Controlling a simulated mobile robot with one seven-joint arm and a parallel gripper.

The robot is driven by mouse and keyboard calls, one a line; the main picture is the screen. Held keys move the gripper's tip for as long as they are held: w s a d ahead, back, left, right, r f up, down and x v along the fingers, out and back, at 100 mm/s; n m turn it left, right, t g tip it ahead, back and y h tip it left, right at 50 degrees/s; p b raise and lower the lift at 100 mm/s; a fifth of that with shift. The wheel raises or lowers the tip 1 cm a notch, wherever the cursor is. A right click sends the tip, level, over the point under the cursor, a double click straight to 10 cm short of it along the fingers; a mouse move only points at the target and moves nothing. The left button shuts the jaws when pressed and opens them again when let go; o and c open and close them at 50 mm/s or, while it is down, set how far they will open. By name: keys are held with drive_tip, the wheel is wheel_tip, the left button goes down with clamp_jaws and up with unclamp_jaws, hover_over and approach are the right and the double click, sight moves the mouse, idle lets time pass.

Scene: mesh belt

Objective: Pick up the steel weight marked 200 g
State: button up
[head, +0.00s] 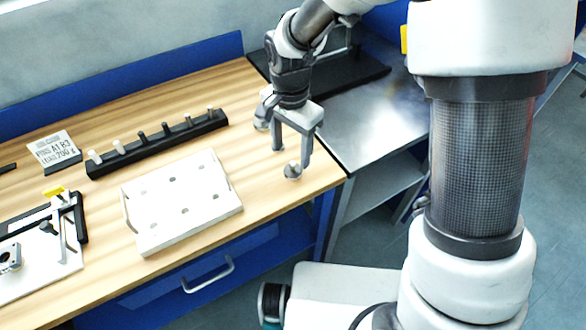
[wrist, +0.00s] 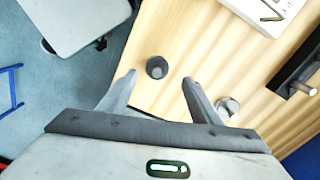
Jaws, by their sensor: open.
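One small round metal weight (head: 292,171) stands on the wooden table near its right corner, below my gripper (head: 292,157) in the head view. In the wrist view this weight (wrist: 157,67) looks dark and lies ahead, between the two spread fingertips, apart from them. A second, shinier weight (wrist: 227,106) stands just outside the right finger; in the head view it (head: 262,123) is left of my gripper. No marking is legible on either, so I cannot tell which is 200 g. My gripper is open and empty, pointing down.
A white block with holes (head: 205,212) lies left of my gripper. Behind it is a black rack with several pegs (head: 160,150) and a printed card (head: 57,150). A clamp fixture (head: 75,225) is far left. A steel table (head: 365,125) adjoins on the right.

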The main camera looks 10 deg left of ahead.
sight(293, 162)
drive_tip(key=f, duration=0.4)
drive_tip(key=shift+s+d+f, duration=0.15)
drive_tip(key=shift+d, duration=0.1)
drive_tip(key=shift+f, duration=0.55)
drive_tip(key=c, duration=1.2)
